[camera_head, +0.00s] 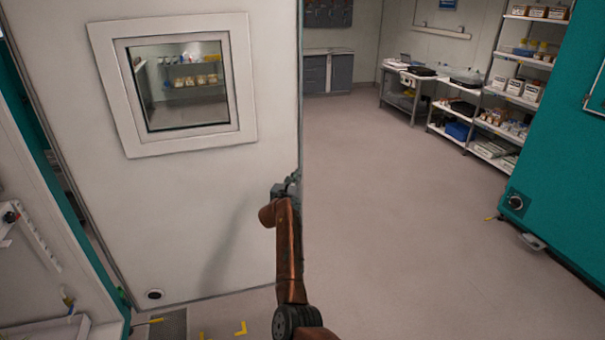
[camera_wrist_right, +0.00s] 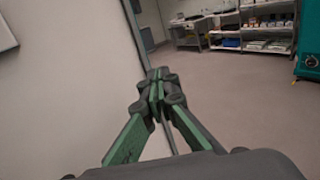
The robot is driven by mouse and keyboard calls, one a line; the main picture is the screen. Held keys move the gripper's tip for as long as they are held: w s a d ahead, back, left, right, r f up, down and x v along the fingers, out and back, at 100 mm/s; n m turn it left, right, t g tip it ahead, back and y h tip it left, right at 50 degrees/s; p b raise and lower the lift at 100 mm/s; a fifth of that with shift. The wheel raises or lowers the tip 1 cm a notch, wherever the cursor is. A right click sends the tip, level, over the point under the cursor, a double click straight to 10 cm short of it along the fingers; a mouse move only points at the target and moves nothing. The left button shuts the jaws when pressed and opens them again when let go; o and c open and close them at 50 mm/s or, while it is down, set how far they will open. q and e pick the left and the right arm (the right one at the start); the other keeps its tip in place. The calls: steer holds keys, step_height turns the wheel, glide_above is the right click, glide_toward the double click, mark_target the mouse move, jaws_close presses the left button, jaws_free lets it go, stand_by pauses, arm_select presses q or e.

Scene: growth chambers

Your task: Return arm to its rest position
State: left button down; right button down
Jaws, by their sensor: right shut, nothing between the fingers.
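My right arm reaches forward from the bottom of the head view, with its right gripper (camera_head: 290,186) by the free edge of a white door (camera_head: 190,215) with a square window. In the right wrist view the gripper (camera_wrist_right: 157,77) has its green-and-grey fingers together with nothing between them. The door's edge runs just behind the fingertips there; I cannot tell whether they touch it. My left gripper is not in view.
Open grey floor (camera_head: 400,220) lies right of the door. A shelf rack (camera_head: 510,97) and a side table (camera_head: 401,100) stand at the back right. A teal chamber wall (camera_head: 565,170) is at the right. An open chamber interior (camera_head: 35,240) is at the left.

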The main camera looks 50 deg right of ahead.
steer(key=shift+s+a+f+p, duration=0.1)
steer(key=shift+s+a+p, duration=0.4)
steer(key=shift+s, duration=0.4)
